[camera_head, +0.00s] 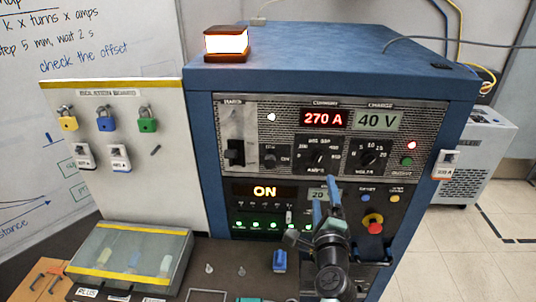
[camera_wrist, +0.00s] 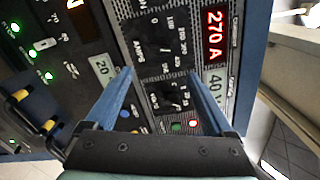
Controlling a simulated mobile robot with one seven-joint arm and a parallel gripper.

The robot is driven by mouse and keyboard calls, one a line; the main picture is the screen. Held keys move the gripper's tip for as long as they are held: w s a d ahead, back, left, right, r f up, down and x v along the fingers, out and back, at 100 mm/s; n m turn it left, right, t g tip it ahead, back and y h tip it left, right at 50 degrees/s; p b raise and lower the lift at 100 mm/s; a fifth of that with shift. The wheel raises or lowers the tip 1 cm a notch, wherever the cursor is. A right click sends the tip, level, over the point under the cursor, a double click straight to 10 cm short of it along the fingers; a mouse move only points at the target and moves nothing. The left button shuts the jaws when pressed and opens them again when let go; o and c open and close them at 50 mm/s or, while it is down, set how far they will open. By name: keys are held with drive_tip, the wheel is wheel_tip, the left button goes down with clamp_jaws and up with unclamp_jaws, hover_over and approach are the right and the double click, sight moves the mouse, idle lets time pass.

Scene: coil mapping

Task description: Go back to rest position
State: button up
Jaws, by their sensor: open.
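My gripper (camera_head: 325,198) is in front of the lower right part of the blue power supply cabinet (camera_head: 300,65). Its two blue fingers are apart with nothing between them; they also show in the wrist view (camera_wrist: 160,76), pointing at the panel with the knobs. The red display reads 270 A (camera_head: 324,119) and the green-grey one (camera_head: 377,121) reads 40 V. An orange display (camera_head: 264,191) reads ON. My fingers and wrist hide part of the lower panel. I cannot tell whether the fingers touch the panel.
A red-yellow stop button (camera_head: 374,223) is just right of my gripper. A clear-lidded case (camera_head: 131,250) sits at the lower left, under a board with padlocks (camera_head: 109,117). A lit lamp (camera_head: 227,42) stands on the cabinet. Open floor (camera_head: 470,235) lies to the right.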

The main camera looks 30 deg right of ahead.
drive_tip(key=shift+r, duration=0.1)
drive_tip(key=w+a+r+n+t+y+b, duration=0.1)
drive_tip(key=a+r+n+t+y, duration=0.25)
drive_tip(key=a+r+n, duration=0.9)
drive_tip(key=a+r+n+t+y+b, duration=0.1)
drive_tip(key=a+r+n+t+y, duration=0.3)
drive_tip(key=a+r, duration=0.95)
drive_tip(key=s+a+r+n+t+y+b, duration=0.1)
drive_tip(key=s+a+r+n+t, duration=0.1)
drive_tip(key=s+a+r+n, duration=0.3)
drive_tip(key=s+a+r+n+t, duration=0.2)
drive_tip(key=s+a+r+n, duration=0.3)
drive_tip(key=s+r, duration=0.6)
wheel_tip(320, 180, up, 2)
drive_tip(key=shift+r+n+y+b, duration=0.2)
drive_tip(key=shift+n+y+b, duration=0.15)
drive_tip(key=shift+n, duration=0.3)
